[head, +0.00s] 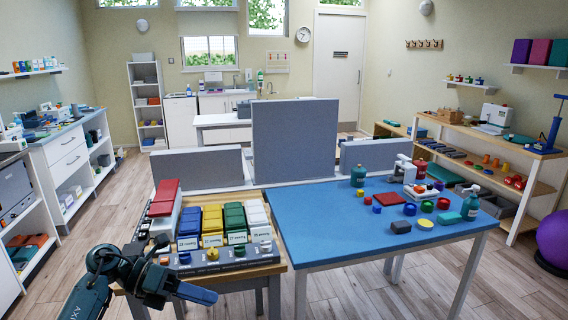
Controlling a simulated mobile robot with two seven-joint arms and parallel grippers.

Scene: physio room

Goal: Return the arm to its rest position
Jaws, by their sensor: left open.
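My left gripper (196,294) shows at the lower left of the head view, on a dark arm that comes in from the bottom left edge. Its jaws are open and I see nothing between them. It hangs in front of the near edge of a small wooden table (276,267). My right gripper is not in the view.
The wooden table carries a rack of red, yellow, green and white boxes (234,222). To its right, a blue-topped table (300,236) holds bottles, discs and blocks. Grey partitions (295,140) stand behind.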

